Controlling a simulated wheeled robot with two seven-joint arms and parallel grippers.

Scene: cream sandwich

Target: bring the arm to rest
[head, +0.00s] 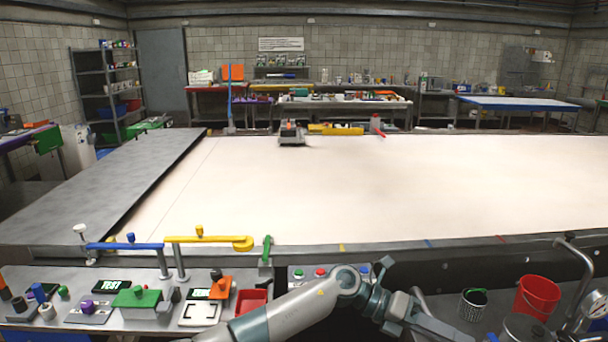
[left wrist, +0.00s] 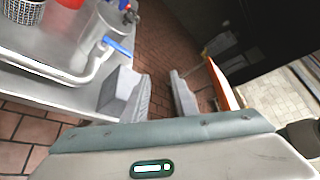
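My left arm (head: 285,310) comes in from the bottom of the head view and bends at a joint in front of the console. My left gripper (head: 428,316) is to the right of that joint, low in the picture, beside the cart. In the left wrist view the two fingers of the left gripper (left wrist: 162,92) stand apart, with only brick floor showing between them. It holds nothing. My right gripper is in neither view.
A steel cart at the right carries a red bucket (head: 537,297), a mesh basket (head: 472,304) and a metal pot (left wrist: 105,30). A console (head: 60,318) with buttons and blocks is at the left. The large pale table (head: 350,190) is mostly bare.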

